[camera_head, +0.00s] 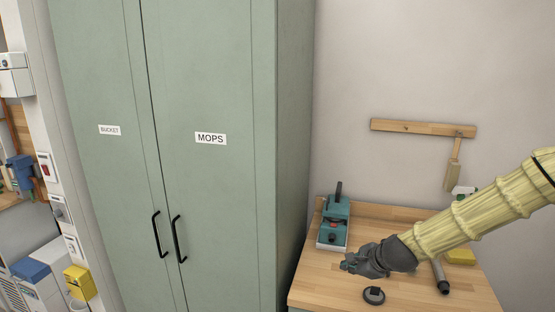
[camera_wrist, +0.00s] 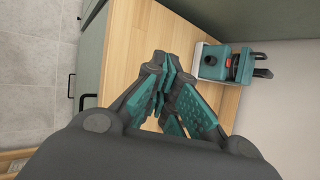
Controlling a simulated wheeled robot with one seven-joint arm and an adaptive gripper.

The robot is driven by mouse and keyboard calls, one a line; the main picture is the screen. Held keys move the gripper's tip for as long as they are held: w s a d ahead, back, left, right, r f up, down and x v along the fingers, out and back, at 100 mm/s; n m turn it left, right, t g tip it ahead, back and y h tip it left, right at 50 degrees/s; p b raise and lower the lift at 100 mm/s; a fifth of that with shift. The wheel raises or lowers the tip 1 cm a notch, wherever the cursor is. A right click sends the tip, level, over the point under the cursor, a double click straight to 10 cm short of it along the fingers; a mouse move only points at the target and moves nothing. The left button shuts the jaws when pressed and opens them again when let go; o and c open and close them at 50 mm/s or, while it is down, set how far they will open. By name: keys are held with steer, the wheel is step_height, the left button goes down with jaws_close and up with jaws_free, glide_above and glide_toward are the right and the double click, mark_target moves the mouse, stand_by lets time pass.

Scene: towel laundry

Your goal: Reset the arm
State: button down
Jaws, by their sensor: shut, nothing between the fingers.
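My gripper (camera_head: 352,264) is at the end of my arm, which reaches in from the right over the wooden worktop (camera_head: 460,295) in the head view. In the wrist view my gripper (camera_wrist: 167,68) points over the bare wooden top, with its teal-padded fingers together and nothing between them. A teal device (camera_head: 335,222) on a pale base stands on the worktop just behind my gripper. It also shows in the wrist view (camera_wrist: 214,62), beyond and to the right of the fingertips.
A tall green cabinet (camera_head: 225,195) labelled BUCKET and MOPS stands shut left of the worktop. A small dark round object (camera_head: 374,295) lies near the front edge. A yellow item (camera_head: 461,257) is partly behind my arm. A brush (camera_head: 453,168) hangs from a wooden rail (camera_head: 400,127).

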steer(key=s+f+n+g+h+b, duration=0.45)
steer(key=s+f+n, duration=0.95)
steer(key=s+f, duration=1.85)
steer(key=s+f+n+g+b, duration=0.1)
steer(key=s+f+n+b, duration=0.1)
steer(key=s, duration=0.4)
steer(key=s+f+n+g+y+b, duration=0.1)
steer(key=s+f+n+g+b, duration=0.1)
steer(key=s+f+n, duration=0.2)
steer(key=s+f, duration=0.2)
steer(key=s, duration=0.1)
steer(key=shift+d, duration=0.4)
